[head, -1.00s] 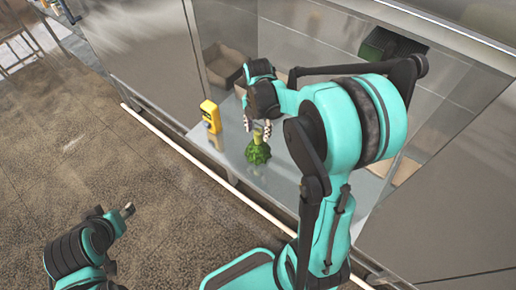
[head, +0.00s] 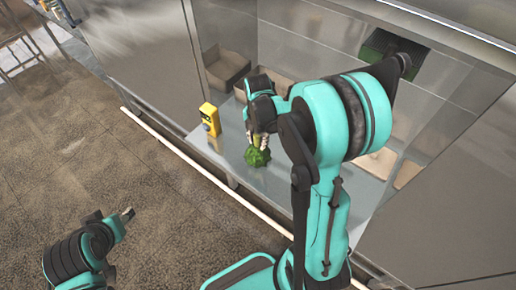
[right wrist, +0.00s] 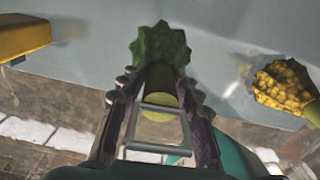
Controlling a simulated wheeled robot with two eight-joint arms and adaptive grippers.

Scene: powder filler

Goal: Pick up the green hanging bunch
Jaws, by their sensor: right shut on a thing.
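The green bunch (head: 257,158), bumpy and broccoli-like, is at the front of the grey counter, below my right gripper (head: 261,138). The right wrist view shows its leafy green head (right wrist: 160,44) just beyond the fingertips and its pale yellow-green stem between the fingers. My right gripper points down and is shut on the bunch. I cannot tell whether the bunch still touches the counter. My left gripper (head: 127,213) is at the lower left, over the floor and far from the counter; its jaws are too small to read.
A yellow box-shaped device (head: 209,119) stands on the counter left of the bunch. A yellow bumpy thing (right wrist: 284,86) lies to the right in the right wrist view. Brown boxes (head: 226,70) stand at the back of the recess (head: 310,30). Side walls flank the counter.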

